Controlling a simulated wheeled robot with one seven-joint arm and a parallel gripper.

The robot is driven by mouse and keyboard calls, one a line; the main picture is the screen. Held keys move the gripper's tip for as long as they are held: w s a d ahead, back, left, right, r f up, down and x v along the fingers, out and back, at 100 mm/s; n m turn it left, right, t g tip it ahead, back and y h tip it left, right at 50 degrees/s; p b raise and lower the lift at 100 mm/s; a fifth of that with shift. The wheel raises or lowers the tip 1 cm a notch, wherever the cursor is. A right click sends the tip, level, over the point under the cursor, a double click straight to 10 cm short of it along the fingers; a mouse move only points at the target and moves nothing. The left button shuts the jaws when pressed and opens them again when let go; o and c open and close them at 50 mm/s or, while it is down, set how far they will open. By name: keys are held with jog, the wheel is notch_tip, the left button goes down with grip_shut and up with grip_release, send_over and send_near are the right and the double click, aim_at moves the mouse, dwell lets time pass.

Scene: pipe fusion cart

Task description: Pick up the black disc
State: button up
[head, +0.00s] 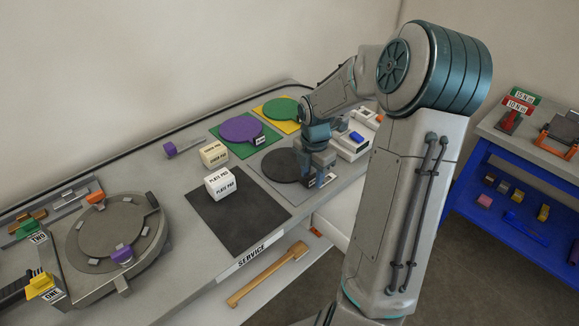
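The black disc (281,165) lies flat on a grey mat (297,195) on the cart top, right of centre in the head view. My gripper (314,176) points down at the disc's right side, where a small labelled tab shows just below the fingers. My gripper and wrist hide the right part of the disc. The fingers are small and partly covered, so I cannot tell whether they are open, shut or touching the tab.
A purple disc (241,129) on a green mat and a green disc (281,109) on a yellow mat lie behind. White labelled blocks (220,183) stand to the left, one on a dark mat (246,220). A white device (352,144) stands close on the right.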

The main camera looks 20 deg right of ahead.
grip_shut()
jog(key=shift+r, duration=0.2)
